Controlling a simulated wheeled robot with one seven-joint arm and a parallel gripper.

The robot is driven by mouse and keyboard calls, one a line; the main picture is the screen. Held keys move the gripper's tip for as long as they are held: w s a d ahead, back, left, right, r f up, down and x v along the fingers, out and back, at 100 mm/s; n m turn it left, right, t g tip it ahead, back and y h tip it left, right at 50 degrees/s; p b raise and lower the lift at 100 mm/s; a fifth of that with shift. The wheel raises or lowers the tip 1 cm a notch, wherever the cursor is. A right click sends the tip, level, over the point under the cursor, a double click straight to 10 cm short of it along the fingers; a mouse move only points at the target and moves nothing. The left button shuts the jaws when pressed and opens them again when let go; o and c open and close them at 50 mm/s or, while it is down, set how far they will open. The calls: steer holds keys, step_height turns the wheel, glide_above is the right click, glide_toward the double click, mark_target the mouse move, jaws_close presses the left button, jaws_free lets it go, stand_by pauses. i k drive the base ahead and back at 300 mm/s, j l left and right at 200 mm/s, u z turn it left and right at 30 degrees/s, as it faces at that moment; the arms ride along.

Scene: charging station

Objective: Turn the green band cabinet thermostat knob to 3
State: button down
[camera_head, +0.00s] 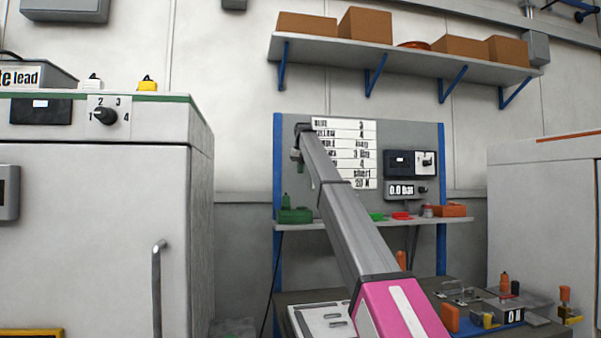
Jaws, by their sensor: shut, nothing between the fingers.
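The green band cabinet (95,220) stands at the left, a white cabinet with a green stripe along its top edge. Its thermostat knob (108,118) is black and round on a white dial plate marked 1, 2, 3, 4. The knob's pointer appears to face left, toward the 1. The 3 is at the upper right of the dial. My arm reaches from the bottom centre up toward the back panel. My gripper (296,155) is small at its far end, shut and empty, well to the right of the knob and apart from it.
A vertical handle (157,285) sticks out from the cabinet front. A back panel (435,135) carries a label sheet and displays. An orange-striped cabinet (540,220) is at the right. A cluttered workbench (440,328) is in front.

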mark_target(108, 116)
steer(key=k, duration=1.5)
